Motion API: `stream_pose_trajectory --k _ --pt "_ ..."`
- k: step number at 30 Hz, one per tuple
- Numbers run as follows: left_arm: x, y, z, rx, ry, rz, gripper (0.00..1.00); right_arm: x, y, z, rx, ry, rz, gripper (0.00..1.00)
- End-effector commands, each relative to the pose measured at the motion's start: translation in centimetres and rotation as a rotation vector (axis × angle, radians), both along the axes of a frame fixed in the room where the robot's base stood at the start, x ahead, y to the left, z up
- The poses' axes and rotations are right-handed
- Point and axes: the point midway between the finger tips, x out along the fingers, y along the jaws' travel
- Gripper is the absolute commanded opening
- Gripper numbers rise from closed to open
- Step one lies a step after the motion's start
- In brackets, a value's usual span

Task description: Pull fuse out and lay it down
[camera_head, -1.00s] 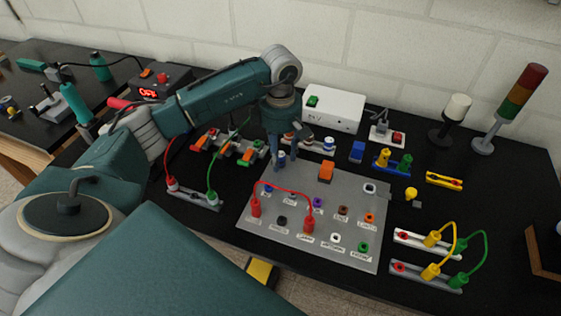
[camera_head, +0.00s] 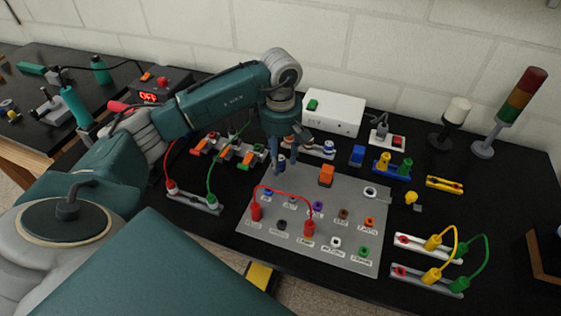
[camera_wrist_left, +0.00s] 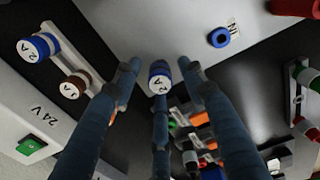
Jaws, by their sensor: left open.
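A fuse (camera_wrist_left: 160,76) with a white top and blue bands stands between the spread fingers of my left gripper (camera_wrist_left: 163,88) in the left wrist view. In the head view the fuse (camera_head: 281,160) is partly hidden by the fingers of my left gripper (camera_head: 285,170), at the panel's upper left corner. The gripper is open around the fuse; I cannot tell whether any finger touches it. A white fuse holder (camera_head: 312,150) stands just behind; its blue fuse (camera_wrist_left: 34,47) and brown fuse (camera_wrist_left: 74,85) show in the left wrist view. My right gripper is not in view.
The grey panel (camera_head: 350,205) carries several sockets and a red bridging lead (camera_head: 285,190). A white box (camera_head: 334,111) marked 24 V stands behind. Cable blocks stand left and right of the panel. Bare black table lies at the right.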

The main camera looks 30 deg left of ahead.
Motion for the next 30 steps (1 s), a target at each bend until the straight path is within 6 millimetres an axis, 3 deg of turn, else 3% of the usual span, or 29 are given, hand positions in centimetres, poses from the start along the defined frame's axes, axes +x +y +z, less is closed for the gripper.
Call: stream_pose_trajectory --k 16,22,30 --pt "-0.04 -0.03 -0.04 0.0 0.001 -0.001 0.41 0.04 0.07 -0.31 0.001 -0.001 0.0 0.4" --pt "-0.04 -0.02 -0.03 0.0 0.001 0.0 0.02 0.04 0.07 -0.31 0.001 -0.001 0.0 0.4" --pt "-0.03 -0.02 0.08 0.0 0.001 0.0 0.0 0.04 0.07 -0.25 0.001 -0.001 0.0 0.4"
